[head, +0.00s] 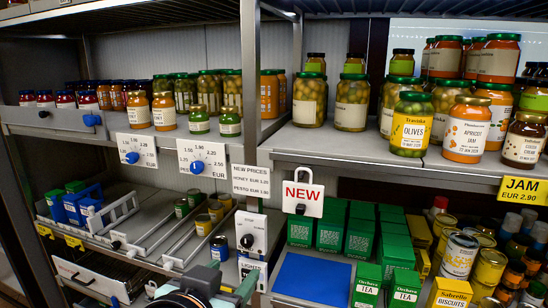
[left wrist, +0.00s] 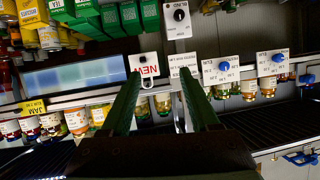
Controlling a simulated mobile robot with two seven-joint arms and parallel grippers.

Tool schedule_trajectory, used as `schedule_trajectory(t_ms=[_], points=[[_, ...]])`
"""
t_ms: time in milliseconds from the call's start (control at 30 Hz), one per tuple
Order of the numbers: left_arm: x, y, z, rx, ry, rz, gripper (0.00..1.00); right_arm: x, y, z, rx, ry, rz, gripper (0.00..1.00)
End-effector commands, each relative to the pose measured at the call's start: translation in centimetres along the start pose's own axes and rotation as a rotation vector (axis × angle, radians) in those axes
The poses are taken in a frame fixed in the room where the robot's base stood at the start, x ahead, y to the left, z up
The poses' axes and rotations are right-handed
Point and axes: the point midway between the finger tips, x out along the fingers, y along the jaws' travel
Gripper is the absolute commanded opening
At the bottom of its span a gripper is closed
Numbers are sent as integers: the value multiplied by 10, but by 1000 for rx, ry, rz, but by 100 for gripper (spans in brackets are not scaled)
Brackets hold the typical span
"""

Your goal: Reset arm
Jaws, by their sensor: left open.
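My left gripper shows at the bottom edge of the head view (head: 212,285), in front of the lower shelves and partly cut off by the frame. In the left wrist view (left wrist: 160,74) its two dark green fingers stand apart with nothing held between them. That view is upside down, with the shelf front and its labels beyond the fingertips. My right gripper is in neither view.
The upper right shelf holds jars, among them an olives jar (head: 411,124) and an apricot jar (head: 466,129). Below are green tea boxes (head: 366,292), a blue mat (head: 311,279) and a NEW sign (head: 303,195). Dial labels (head: 203,159) hang from the left shelf edge.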

Motion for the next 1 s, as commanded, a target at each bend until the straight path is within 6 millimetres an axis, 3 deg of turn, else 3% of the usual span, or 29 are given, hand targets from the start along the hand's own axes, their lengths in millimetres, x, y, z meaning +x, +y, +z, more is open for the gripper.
schedule_trajectory(t_ms=[200,500,767,867,1000], points=[[15,-64,20,66,-43,-185,62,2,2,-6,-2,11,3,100],[14,-150,40,152,-97,-422,62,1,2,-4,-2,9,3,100],[64,-136,98,184,-186,-276,62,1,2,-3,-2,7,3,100],[81,-134,129,198,-219,-222,62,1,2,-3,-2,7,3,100],[102,-132,187,218,-268,-141,62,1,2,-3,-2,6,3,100]])
